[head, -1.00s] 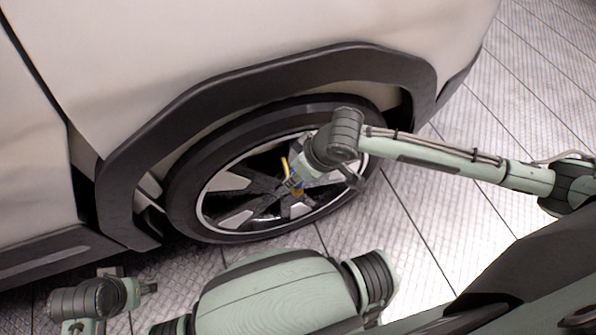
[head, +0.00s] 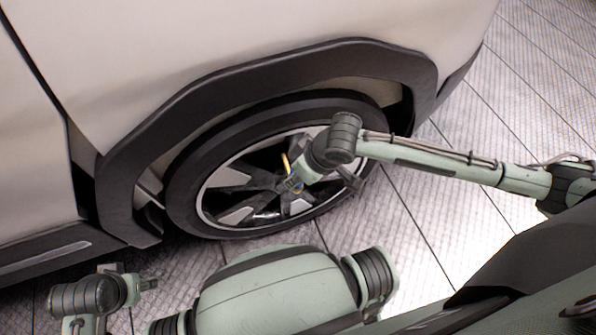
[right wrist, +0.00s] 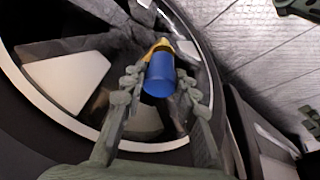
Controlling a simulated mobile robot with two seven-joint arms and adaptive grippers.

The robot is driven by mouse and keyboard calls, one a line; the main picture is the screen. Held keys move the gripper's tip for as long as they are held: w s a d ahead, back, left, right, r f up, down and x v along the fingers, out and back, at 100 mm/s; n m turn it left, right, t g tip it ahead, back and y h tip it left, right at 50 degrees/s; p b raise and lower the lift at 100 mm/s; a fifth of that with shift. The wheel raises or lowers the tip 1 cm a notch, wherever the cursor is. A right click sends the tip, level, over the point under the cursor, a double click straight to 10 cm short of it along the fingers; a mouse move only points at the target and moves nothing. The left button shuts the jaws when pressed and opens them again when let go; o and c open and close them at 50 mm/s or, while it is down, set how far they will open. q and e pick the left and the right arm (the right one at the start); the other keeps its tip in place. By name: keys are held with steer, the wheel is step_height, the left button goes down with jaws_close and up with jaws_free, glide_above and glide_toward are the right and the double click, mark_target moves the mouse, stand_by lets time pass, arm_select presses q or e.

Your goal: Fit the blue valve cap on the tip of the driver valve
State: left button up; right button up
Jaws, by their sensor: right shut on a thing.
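The blue valve cap (right wrist: 159,77) is between the two fingers of my right gripper (right wrist: 158,92), which is shut on it. A yellow piece (right wrist: 160,47) shows just beyond the cap in the right wrist view. I cannot tell whether it is the valve tip or whether the cap touches it. In the head view my right gripper (head: 293,184) is in front of the wheel (head: 238,214), beside a thin yellow curved piece (head: 286,161). My left gripper (head: 148,285) is at the lower left, away from the wheel; its jaw opening is unclear.
The light-coloured car body (head: 190,60) and dark wheel arch (head: 330,62) surround the top of the tyre (head: 190,200). Wheel spokes (right wrist: 68,82) lie close to my right fingers. The tiled floor (head: 450,235) to the right is clear.

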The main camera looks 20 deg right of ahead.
steer(key=shift+f, duration=0.55)
steer(key=o, duration=1)
steer(key=v, duration=1.2)
steer(key=shift+s, duration=0.1)
